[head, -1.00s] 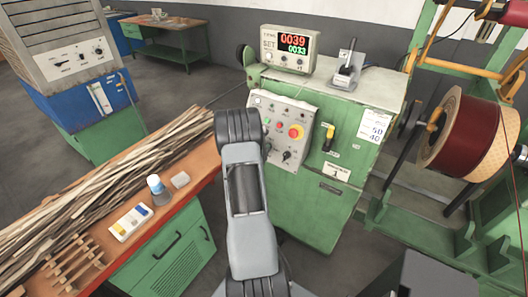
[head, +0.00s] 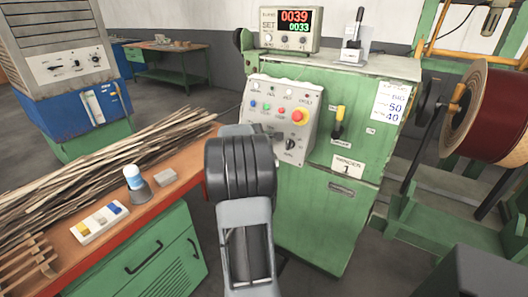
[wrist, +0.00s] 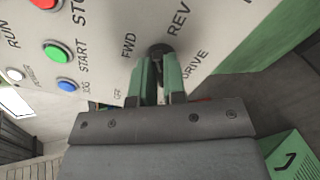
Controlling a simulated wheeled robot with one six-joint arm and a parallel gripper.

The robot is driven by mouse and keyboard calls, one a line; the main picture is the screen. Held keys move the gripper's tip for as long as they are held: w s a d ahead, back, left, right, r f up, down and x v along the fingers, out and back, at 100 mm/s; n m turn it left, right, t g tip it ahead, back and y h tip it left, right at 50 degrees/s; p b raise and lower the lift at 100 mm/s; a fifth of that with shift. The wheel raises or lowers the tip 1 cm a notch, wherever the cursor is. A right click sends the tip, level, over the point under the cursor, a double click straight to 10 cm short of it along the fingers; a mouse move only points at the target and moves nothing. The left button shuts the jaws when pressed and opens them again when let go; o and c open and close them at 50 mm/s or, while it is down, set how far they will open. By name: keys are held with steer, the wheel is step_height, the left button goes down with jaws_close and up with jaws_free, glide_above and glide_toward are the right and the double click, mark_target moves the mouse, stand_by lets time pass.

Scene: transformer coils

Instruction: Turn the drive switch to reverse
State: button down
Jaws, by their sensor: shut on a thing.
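The drive switch (wrist: 160,51) shows as a small dark knob on the pale panel in the wrist view. FWD is printed to its left, REV to its upper right and DRIVE to its right. My gripper (wrist: 161,75) is shut on the switch, with a green-looking finger on either side of it. The fingers hide much of the knob, so I cannot tell which mark it points to. In the head view my arm covers the gripper and the switch in front of the sloped control panel (head: 310,98).
Beside the switch are the green START button (wrist: 57,52), a blue button (wrist: 67,85) and a red button (wrist: 46,3). The panel also carries a red-and-yellow stop knob (head: 299,116) and another black knob (head: 290,144). A bench (head: 163,197) with wooden strips stands left.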

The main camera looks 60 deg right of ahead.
steer(key=m+b, duration=0.2)
steer(key=b, duration=0.1)
steer(key=m+b, duration=0.2)
steer(key=b, duration=0.1)
steer(key=m+b, duration=0.2)
steer(key=shift+f+b, duration=0.25)
steer(key=shift+b, duration=0.15)
steer(key=shift+s+r+m, duration=0.1)
steer(key=shift+m, duration=0.2)
steer(key=c, duration=1.2)
jaws_free()
steer(key=v, duration=1.4)
